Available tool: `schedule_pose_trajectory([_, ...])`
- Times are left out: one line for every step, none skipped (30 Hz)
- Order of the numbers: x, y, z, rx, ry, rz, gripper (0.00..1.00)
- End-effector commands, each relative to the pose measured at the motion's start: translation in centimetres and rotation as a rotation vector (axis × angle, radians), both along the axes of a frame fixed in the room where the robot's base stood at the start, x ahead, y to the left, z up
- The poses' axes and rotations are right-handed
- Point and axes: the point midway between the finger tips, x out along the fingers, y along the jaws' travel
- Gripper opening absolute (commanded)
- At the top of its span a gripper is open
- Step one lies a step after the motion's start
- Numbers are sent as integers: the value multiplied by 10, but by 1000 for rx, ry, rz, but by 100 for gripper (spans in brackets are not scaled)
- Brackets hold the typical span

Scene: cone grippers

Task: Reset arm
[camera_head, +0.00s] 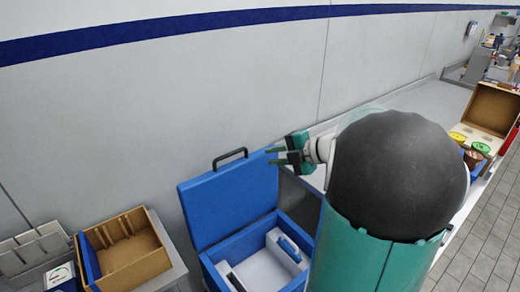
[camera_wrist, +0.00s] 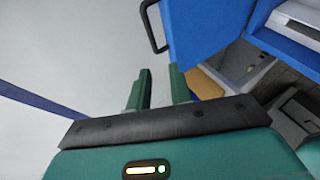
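My gripper (camera_head: 276,156) is at the end of my arm in the head view, above and beside the raised lid of a blue box. Its two green fingers point left and stand apart, with nothing seen between them. In the wrist view my gripper (camera_wrist: 160,75) also shows its fingers apart, with pale wall behind the gap. A large black and teal part of my arm covers the right middle of the head view and hides what lies behind it.
The blue box (camera_head: 212,257) stands open, its lid (camera_head: 230,200) upright with a black handle (camera_head: 230,154). A wooden box (camera_head: 128,255) stands at lower left. The wall (camera_head: 150,110) rises behind. An open case (camera_head: 490,108) with coloured discs is at far right.

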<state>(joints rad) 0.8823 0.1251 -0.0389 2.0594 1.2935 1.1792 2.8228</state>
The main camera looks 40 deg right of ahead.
Motion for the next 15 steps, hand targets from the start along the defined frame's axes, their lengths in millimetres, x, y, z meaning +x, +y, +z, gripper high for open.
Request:
schedule_pose_trajectory([0,0,0,0,0,0,21])
schedule_pose_trajectory([0,0,0,0,0,0,21])
schedule_pose_trajectory([0,0,0,0,0,0,21])
schedule_pose_trajectory([0,0,0,0,0,0,21])
schedule_pose_trajectory([0,0,0,0,0,0,21])
schedule_pose_trajectory([0,0,0,-2,-1,1,21])
schedule_pose_trajectory([0,1,0,-6,-1,6,21])
schedule_pose_trajectory([0,3,0,-17,-3,15,21])
schedule_pose_trajectory([1,9,1,-42,-7,36,21])
schedule_pose_trajectory([1,14,2,-73,-13,60,21])
schedule_pose_trajectory([0,21,3,-112,-20,93,21])
schedule_pose_trajectory([0,33,4,-179,-35,149,21])
schedule_pose_trajectory([-1,43,4,-242,-48,201,21])
schedule_pose_trajectory([-3,55,4,-310,-63,261,21])
schedule_pose_trajectory([-6,71,5,-410,-90,350,21])
